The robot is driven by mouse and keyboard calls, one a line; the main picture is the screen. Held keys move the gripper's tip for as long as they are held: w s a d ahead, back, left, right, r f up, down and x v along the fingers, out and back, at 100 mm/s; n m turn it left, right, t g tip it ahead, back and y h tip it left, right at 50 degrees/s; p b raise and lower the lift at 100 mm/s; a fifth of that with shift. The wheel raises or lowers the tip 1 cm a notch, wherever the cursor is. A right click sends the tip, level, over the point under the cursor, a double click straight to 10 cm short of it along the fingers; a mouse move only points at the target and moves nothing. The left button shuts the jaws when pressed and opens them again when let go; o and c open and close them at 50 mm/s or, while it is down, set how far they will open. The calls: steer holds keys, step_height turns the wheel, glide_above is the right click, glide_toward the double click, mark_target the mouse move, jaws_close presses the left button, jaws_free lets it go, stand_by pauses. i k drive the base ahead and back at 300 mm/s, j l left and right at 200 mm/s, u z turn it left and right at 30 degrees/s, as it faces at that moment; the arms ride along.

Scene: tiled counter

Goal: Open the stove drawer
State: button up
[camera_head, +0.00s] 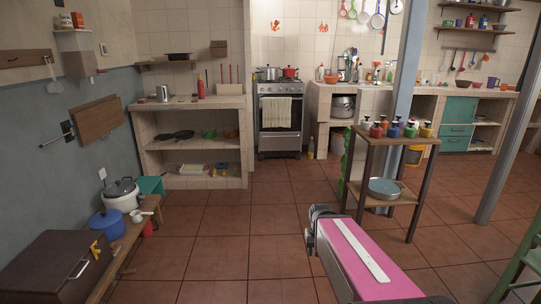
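The stove (268,119) stands against the far tiled wall, between two tiled counters. A towel (276,112) hangs over the handle on its front. A narrow panel (280,143) shows low on the stove front, below the oven door, and looks shut; details there are too small to tell. Two pots (269,73) sit on the stove top, one of them red. My arm, with a pink cover, reaches up from the bottom right, far from the stove.
Open tiled floor (259,220) lies between me and the stove. A wooden shelf stand (387,140) with several coloured-top bottles and a metal pan stands right of centre, by a grey-blue post (407,75). A low bench (124,245) with pots is at left. A green chair edges in at right.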

mark_target(269, 141)
steer(key=i, duration=3.6)
steer(key=i+l+u, duration=0.1)
steer(key=i+u, duration=0.2)
steer(key=i, duration=0.25)
steer(key=i+l+u, duration=0.3)
steer(key=i, duration=0.2)
steer(key=j, duration=0.1)
